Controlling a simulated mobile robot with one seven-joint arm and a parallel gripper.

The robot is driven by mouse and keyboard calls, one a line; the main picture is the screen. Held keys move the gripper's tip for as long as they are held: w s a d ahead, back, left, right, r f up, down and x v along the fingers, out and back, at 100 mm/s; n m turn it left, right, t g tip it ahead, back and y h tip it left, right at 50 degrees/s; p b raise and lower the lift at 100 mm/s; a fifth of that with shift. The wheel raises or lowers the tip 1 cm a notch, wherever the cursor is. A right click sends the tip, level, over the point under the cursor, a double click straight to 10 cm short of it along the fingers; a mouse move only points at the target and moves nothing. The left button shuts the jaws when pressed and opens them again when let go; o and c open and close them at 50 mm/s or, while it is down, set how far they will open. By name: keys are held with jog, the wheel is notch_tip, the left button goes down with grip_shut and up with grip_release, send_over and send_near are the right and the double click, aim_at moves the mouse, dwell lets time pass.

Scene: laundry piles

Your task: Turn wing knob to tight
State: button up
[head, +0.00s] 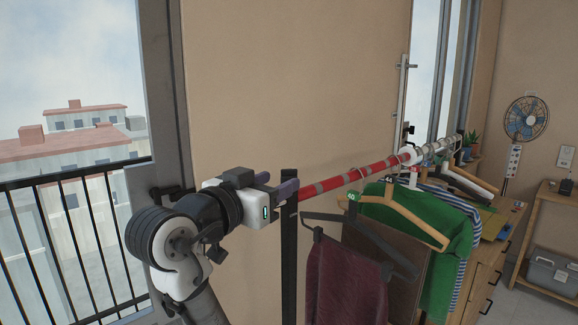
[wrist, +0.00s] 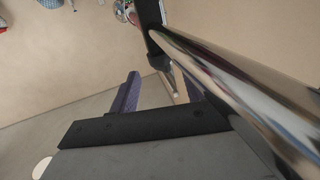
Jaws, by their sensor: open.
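I cannot clearly make out a wing knob in either view. My gripper (head: 284,187) is open at the left end of the red-and-grey striped rail (head: 345,180), by the top of a dark post (head: 289,240). In the wrist view my gripper (wrist: 155,76) has its two purple fingers apart. A shiny metal tube (wrist: 225,85) crosses close on the right, partly covering the right finger. A black fitting (wrist: 152,38) sits beside the tube, beyond the fingers. A small pale piece near the right finger is too blurred to name. I see nothing gripped.
Below the rail hang a maroon garment (head: 345,280), a green top (head: 455,240) and several hangers. A wooden dresser (head: 495,265) stands behind them on the right. A plain wall (head: 300,90) is behind my gripper. A window with a railing (head: 75,200) is on the left.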

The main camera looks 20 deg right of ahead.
aim_at(289, 175)
jog(key=p+x, duration=0.1)
jog(key=x, duration=0.4)
jog(key=shift+w, duration=0.1)
jog(key=c, duration=0.9)
jog(key=shift+c, duration=0.2)
